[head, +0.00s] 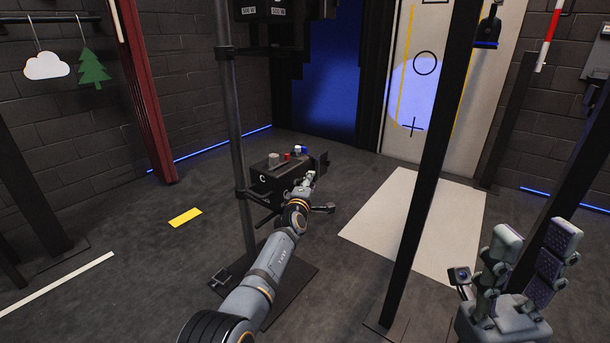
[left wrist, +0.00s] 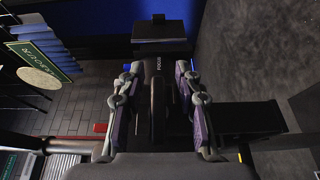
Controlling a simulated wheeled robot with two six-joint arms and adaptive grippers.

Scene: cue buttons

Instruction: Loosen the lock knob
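My right gripper (head: 528,250) is open and empty at the lower right.
The grey pole (head: 232,120) rises beside the box. A second dark post (head: 425,190) stands between my left arm and right gripper. A pale mat (head: 410,225) and a yellow floor mark (head: 186,217) lie on open floor.

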